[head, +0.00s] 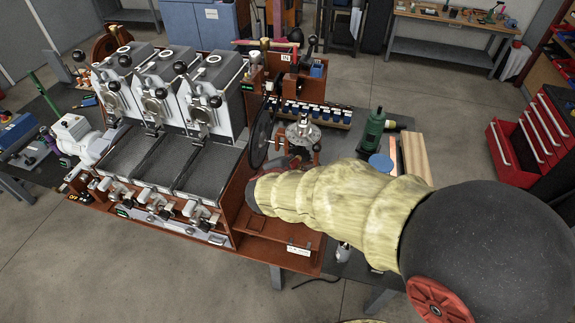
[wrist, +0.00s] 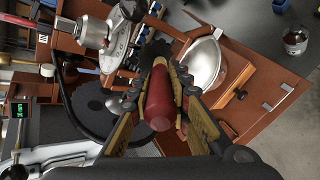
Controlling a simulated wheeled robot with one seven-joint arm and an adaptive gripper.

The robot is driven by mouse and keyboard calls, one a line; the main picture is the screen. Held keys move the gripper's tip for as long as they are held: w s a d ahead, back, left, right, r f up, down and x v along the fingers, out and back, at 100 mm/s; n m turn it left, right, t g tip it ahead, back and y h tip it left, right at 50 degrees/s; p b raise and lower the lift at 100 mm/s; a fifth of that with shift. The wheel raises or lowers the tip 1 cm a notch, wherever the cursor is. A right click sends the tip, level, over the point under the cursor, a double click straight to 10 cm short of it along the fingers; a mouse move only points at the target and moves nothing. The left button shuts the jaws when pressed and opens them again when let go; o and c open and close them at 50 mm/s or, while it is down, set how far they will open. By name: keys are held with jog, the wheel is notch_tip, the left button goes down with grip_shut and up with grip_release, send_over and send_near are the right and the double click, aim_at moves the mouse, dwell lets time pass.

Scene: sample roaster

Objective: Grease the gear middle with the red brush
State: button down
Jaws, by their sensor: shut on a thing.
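The red brush (wrist: 160,98) shows in the wrist view as a rounded red handle pointing at the camera. My gripper (wrist: 166,78) is shut on this handle, with a yellow-padded finger on each side. The bristle end is hidden behind the handle and fingers. A large dark disc (wrist: 92,112) lies beyond the left finger; in the head view it looks like a thin upright wheel (head: 262,133). I cannot tell for sure which part is the middle gear. In the head view my sleeved arm hides most of the gripper, and I cannot tell whether the brush touches anything.
A three-barrel roaster (head: 165,100) stands left of the disc. A metal bowl (wrist: 204,62) is close right of my gripper in the wrist view.

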jog(key=d+b, duration=0.2)
jog(key=shift+s+d, duration=0.4)
jog(key=shift+w+a+b, duration=0.1)
jog(key=shift+a+b, duration=0.05)
jog(key=shift+b, duration=0.15)
jog(key=shift+w+a+r+b, duration=0.1)
jog(key=shift+w+a+b, duration=0.15)
jog(key=shift+a, duration=0.45)
jog(key=shift+w+a+b, duration=0.15)
jog(key=shift+w+a, duration=0.1)
jog(key=shift+a, duration=0.4)
jog(key=shift+s+d+r+b, duration=0.1)
jog(key=shift+s+d+b, duration=0.2)
jog(key=shift+d+b, duration=0.65)
jog(key=shift+s+d+r+b, duration=0.1)
jog(key=shift+s+d+b, duration=0.15)
jog(key=shift+d+b, duration=0.6)
jog(key=shift+a+b, duration=0.35)
jog(key=shift+a, duration=0.05)
